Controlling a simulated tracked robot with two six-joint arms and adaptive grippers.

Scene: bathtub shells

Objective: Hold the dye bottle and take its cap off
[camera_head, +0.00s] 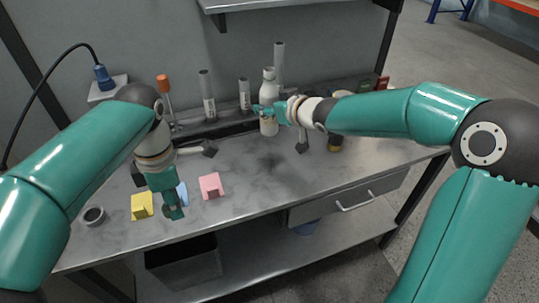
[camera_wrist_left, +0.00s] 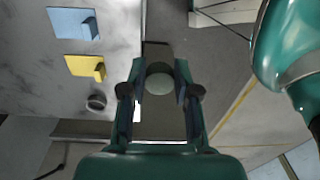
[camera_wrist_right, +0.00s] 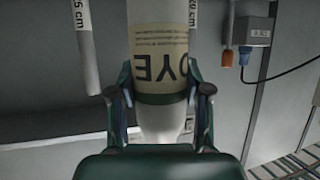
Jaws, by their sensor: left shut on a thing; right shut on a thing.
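The dye bottle (camera_head: 269,92) is white and upright over the back of the bench. My right gripper (camera_head: 266,109) is shut around its body. In the right wrist view the bottle (camera_wrist_right: 160,55) shows a cream label with upside-down "DYE" print, between the fingers. My left gripper (camera_head: 172,210) is at the bench's front edge, well away from the bottle, pointing down. In the left wrist view it is shut on a pale round disc (camera_wrist_left: 159,83), which looks like the cap. I cannot make out the bottle's mouth clearly.
Yellow (camera_head: 142,206) and pink (camera_head: 211,186) blocks, a blue block (camera_wrist_left: 73,23) and a small grey cup (camera_head: 94,215) lie near the left gripper. Tall grey tubes (camera_head: 207,95) stand behind. A dark bin (camera_head: 185,262) sits below the bench. The bench's middle (camera_head: 300,175) is clear.

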